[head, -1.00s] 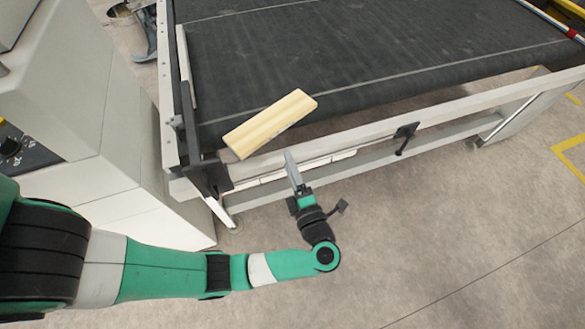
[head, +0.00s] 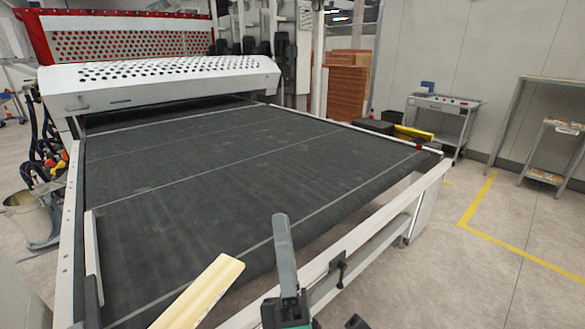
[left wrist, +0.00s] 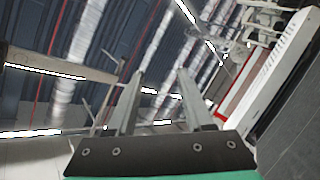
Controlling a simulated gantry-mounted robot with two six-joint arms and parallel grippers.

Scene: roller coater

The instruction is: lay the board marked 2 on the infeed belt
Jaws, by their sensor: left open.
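A light wooden board (head: 200,292) lies at the near left corner of the infeed belt (head: 225,165), slanting over its front edge. No number shows on the visible part of the board, and its near end is cut off by the picture. My left gripper (head: 281,218) is just right of the board in the head view, fingers pointing up in front of the belt's front edge. In the left wrist view its two fingers (left wrist: 160,75) are apart with nothing between them. My right gripper is not in view.
The white perforated machine hood (head: 160,80) stands at the belt's far end. A pale front rail (head: 390,220) with a dark clamp (head: 338,268) runs along the near side. A bucket (head: 28,215) stands at the left. Most of the belt is clear.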

